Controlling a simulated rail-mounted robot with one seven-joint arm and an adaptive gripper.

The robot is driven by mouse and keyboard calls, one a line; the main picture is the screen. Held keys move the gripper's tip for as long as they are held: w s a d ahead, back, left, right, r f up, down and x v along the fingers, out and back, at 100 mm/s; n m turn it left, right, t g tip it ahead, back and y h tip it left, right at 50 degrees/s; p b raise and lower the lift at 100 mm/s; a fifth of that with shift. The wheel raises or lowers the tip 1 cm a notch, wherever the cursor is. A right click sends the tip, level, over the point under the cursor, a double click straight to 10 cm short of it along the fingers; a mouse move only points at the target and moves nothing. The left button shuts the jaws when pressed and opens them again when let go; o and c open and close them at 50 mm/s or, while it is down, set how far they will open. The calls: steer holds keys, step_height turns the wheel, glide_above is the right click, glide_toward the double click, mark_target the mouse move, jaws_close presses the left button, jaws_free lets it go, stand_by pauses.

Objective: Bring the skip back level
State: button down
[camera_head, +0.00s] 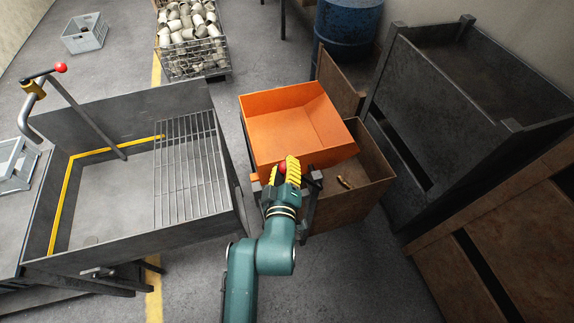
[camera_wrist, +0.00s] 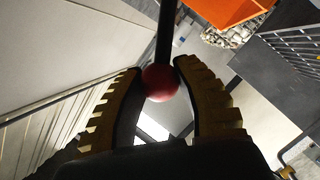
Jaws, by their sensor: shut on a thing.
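The orange skip (camera_head: 285,135) stands in the middle of the head view. Its sloped lip overhangs the brown bin at its right, and it looks tipped that way, though the exact angle is hard to judge. My gripper (camera_head: 284,170) is at the skip's near side, with its yellow fingers around a red ball knob. In the wrist view, the ribbed fingers of my gripper (camera_wrist: 158,72) close on both sides of the red knob (camera_wrist: 161,84), which ends a dark lever rod (camera_wrist: 166,35). Part of the orange skip (camera_wrist: 238,10) shows at the top.
The brown bin (camera_head: 365,165) holds a small brownish piece. A steel basin with a grate (camera_head: 190,165) is close at left. A large dark container (camera_head: 450,130) stands at right, a blue drum (camera_head: 345,30) behind. A wire crate of metal parts (camera_head: 195,60) is at the back.

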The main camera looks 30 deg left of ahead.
steer(key=shift+s+a, duration=0.1)
steer(key=shift+a, duration=0.2)
steer(key=c, duration=1.1)
jaws_free()
steer(key=shift+f, duration=0.1)
steer(key=o, duration=0.4)
steer(key=shift+s+a, duration=0.25)
steer(key=shift+o, duration=0.2)
steer(key=shift+d, duration=0.1)
steer(key=shift+s+d, duration=0.15)
steer(key=shift+s, duration=0.05)
steer(key=v, duration=1.1)
steer(key=shift+s+d, duration=0.15)
steer(key=shift+d, duration=0.05)
